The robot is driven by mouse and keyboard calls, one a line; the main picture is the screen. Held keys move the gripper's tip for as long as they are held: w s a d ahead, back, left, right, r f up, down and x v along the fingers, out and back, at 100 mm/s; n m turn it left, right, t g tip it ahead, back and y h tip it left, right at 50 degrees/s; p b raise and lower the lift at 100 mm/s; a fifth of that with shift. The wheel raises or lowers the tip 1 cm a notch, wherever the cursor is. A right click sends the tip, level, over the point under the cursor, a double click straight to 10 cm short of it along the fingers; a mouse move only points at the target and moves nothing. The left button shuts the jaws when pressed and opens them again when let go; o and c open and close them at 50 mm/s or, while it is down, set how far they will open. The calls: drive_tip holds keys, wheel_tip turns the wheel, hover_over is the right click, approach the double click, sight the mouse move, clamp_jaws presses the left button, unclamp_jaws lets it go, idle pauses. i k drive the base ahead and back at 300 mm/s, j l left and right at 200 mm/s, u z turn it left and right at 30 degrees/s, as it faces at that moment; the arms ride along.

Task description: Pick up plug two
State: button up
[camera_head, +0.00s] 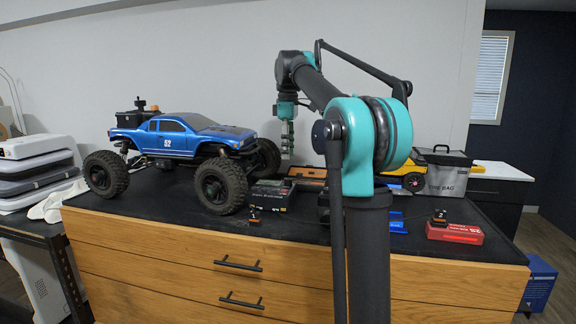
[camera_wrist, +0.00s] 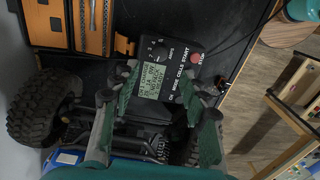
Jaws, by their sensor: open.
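Plug two, a small black block with an orange-edged "2" label (camera_head: 440,215), stands at the right of the bench, at the back edge of a red battery pack (camera_head: 455,233). It does not show in the wrist view. My gripper (camera_head: 287,150) hangs fingers down over the back middle of the bench, right of the blue crawler and well left of plug two. In the wrist view my gripper (camera_wrist: 168,85) is open, its green fingers apart and nothing held between them. The charger (camera_wrist: 155,78) with its lit screen lies below them.
The blue crawler (camera_head: 180,135) stands at the left. A block labelled "1" (camera_head: 254,214) sits at the front near the charger (camera_head: 270,194). An orange case (camera_wrist: 92,25) lies behind. A grey bag (camera_head: 443,172) stands behind plug two. My arm hides part of the bench middle.

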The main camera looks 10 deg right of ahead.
sight(440, 217)
drive_tip(key=k, duration=1)
